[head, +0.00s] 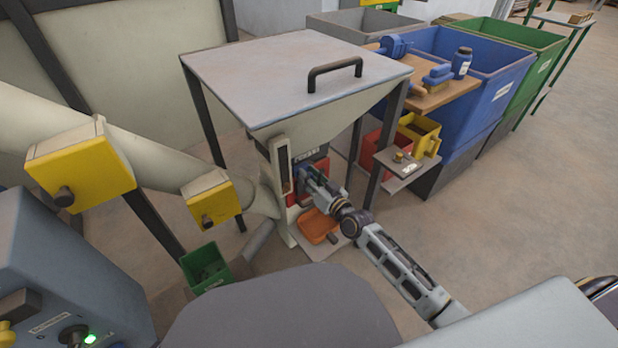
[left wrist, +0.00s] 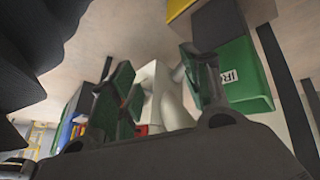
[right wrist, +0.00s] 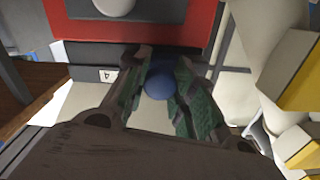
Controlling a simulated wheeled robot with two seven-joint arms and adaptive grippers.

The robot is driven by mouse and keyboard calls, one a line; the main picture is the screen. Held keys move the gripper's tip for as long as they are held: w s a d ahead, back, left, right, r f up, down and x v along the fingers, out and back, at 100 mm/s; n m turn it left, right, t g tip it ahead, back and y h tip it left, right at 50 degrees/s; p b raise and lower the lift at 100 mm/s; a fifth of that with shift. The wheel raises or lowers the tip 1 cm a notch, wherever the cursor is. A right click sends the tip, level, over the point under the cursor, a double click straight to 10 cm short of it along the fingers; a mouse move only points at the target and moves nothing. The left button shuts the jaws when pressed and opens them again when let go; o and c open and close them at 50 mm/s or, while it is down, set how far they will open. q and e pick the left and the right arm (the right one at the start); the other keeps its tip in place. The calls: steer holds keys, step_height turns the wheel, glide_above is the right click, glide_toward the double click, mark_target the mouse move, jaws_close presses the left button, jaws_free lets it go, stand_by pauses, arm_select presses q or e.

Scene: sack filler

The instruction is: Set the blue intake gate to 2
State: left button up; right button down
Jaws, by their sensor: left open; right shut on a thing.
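The blue intake gate shows as a round blue knob (right wrist: 160,82) in the right wrist view, in front of a dark strip below a red panel. A small white label with a 4 (right wrist: 107,75) sits left of it. My right gripper (right wrist: 168,70) is shut on the blue knob, with one green-padded finger on each side. In the head view my right gripper (head: 312,184) reaches the front of the hopper machine (head: 290,85) and hides most of the gate. My left gripper (left wrist: 158,80) is open and empty in the left wrist view. Other gate labels cannot be read.
An orange tray (head: 317,226) lies below my right gripper. Yellow boxes (head: 80,165) hang on the pale pipe at left, above a green bin (head: 206,268). A small shelf (head: 405,170) and blue bin (head: 505,95) stand at right. Floor is clear at far right.

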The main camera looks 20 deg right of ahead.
steer(key=shift+d, duration=0.1)
steer(key=d, duration=0.1)
steer(key=w+d+b, duration=0.1)
steer(key=d, duration=0.1)
steer(key=shift+w+d, duration=0.2)
steer(key=shift+d, duration=0.1)
arm_select(q)
steer(key=shift+d+f, duration=0.2)
steer(key=shift+f, duration=0.8)
arm_select(e)
steer(key=c, duration=1.1)
jaws_free()
steer(key=shift+c, duration=0.2)
arm_select(q)
steer(key=shift+f, duration=0.15)
arm_select(e)
steer(key=v, duration=1.2)
arm_select(q)
steer(key=shift+s, duration=0.2)
arm_select(e)
steer(key=shift+s, duration=0.15)
